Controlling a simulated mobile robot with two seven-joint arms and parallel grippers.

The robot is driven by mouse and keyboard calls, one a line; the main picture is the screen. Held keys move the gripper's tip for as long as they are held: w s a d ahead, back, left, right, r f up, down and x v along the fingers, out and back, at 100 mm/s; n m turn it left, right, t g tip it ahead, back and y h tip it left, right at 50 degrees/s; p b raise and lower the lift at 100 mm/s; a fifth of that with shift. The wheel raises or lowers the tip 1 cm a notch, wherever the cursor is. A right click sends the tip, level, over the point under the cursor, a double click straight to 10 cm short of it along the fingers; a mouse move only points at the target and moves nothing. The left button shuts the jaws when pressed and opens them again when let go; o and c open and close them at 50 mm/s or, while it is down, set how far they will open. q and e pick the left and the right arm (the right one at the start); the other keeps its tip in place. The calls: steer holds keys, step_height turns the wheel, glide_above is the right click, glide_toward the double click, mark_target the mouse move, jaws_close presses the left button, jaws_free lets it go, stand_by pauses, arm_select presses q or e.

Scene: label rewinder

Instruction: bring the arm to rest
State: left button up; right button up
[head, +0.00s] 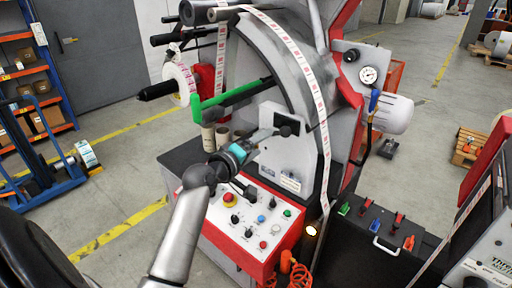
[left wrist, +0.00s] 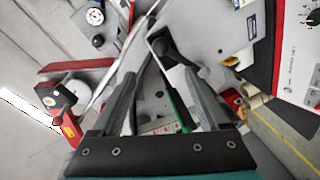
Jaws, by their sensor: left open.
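My left gripper (head: 272,136) is in front of the label rewinder's grey side panel (head: 283,158) in the head view, above the control panel. In the left wrist view, its two fingers (left wrist: 158,88) are spread apart with nothing between them. A black lever or knob (left wrist: 168,46) on the machine shows just beyond the fingers; I cannot tell whether they touch it. My right gripper does not show.
A green-ended bar (head: 197,108) and a white label roll (head: 181,84) stick out at the machine's left. A black case with coloured switches (head: 372,232) stands at the lower right. Blue shelving (head: 65,70) is at the far left. Open floor (head: 118,205) lies left of the machine.

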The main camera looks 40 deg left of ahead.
arm_select(q)
steer(key=shift+s+r, duration=0.1)
steer(key=shift+s, duration=0.55)
steer(key=s+d+f+m+g+h, duration=0.2)
steer(key=s+d+f+m+g, duration=0.5)
steer(key=s+d+f+m, duration=0.5)
steer(key=s+d+f+m+g+y, duration=0.1)
steer(key=s+d+f+m+g, duration=0.2)
steer(key=s, duration=0.5)
steer(key=s+d+f+m+g, duration=0.1)
steer(key=s+d+f+g, duration=0.3)
steer(key=s, duration=0.5)
step_height(320, 180, down, 30)
steer(key=s+b, duration=0.1)
steer(key=b, duration=0.9)
steer(key=s+a+f+b, duration=0.1)
steer(key=s+f+b, duration=0.3)
steer(key=s+f, duration=0.4)
steer(key=s+a+f+g+b, duration=0.1)
steer(key=s+f+b, duration=0.4)
steer(key=f, duration=1)
steer(key=s, duration=0.2)
steer(key=shift+s+f+b, duration=0.3)
steer(key=shift+s+f, duration=0.05)
steer(key=shift+s, duration=0.05)
